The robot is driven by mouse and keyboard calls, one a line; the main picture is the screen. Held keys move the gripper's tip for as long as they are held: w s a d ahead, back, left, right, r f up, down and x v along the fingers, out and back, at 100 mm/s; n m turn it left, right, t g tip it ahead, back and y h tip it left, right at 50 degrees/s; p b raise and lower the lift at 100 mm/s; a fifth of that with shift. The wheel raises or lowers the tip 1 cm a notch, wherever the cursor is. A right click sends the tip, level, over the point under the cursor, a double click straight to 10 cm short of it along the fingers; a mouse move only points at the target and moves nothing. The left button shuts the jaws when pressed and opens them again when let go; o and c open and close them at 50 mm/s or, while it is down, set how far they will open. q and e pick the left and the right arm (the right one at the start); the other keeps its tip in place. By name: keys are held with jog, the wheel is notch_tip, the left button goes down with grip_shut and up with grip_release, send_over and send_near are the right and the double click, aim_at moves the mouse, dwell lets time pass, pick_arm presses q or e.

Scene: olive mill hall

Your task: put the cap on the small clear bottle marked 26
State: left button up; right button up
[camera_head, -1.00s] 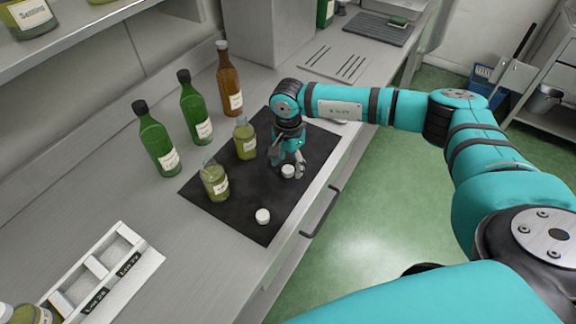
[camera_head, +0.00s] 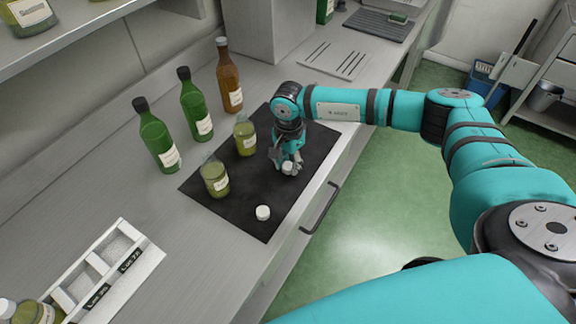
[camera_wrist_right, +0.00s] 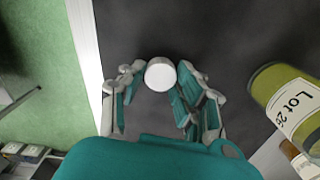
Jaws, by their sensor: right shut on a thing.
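My right gripper (camera_head: 287,165) is shut on a white cap (camera_head: 288,168) over the dark mat (camera_head: 262,205); the cap also shows between the fingers in the right wrist view (camera_wrist_right: 160,74). I cannot tell whether the cap is clear of the mat. A small clear bottle of yellow-green liquid (camera_head: 245,138) stands upright and uncapped on the mat, left of the gripper. It seems to be the bottle labelled "Lot 26" in the wrist view (camera_wrist_right: 290,100). A second such bottle (camera_head: 215,180) stands nearer, label unreadable. My left gripper is not in view.
A second white cap (camera_head: 263,213) lies near the mat's front corner. Green bottles (camera_head: 158,140) (camera_head: 195,108) and a brown bottle (camera_head: 229,80) stand behind the mat. A white rack (camera_head: 140,262) is at lower left. The counter between rack and mat is clear.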

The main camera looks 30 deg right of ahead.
aim_at(288, 165)
jog(key=shift+r+b, duration=0.35)
jog(key=shift+r, duration=0.15)
notch_tip(288, 165, up, 2)
jog(key=shift+w+r+b, duration=0.1)
jog(key=shift+r+b, duration=0.1)
jog(key=shift+b, duration=0.6)
jog(key=s+a+b, duration=0.1)
jog(key=s, duration=0.3)
jog(key=s+a+r+b, duration=0.1)
jog(key=s+a, duration=0.1)
jog(key=s, duration=0.3)
jog(key=s+a+b, duration=0.1)
jog(key=s+b, duration=0.1)
jog(key=s, duration=0.3)
jog(key=shift+a+r, duration=0.2)
jog(key=shift+a, duration=0.15)
jog(key=shift+s+a+r, duration=0.15)
jog(key=shift+s+a, duration=0.05)
jog(key=shift+s, duration=0.5)
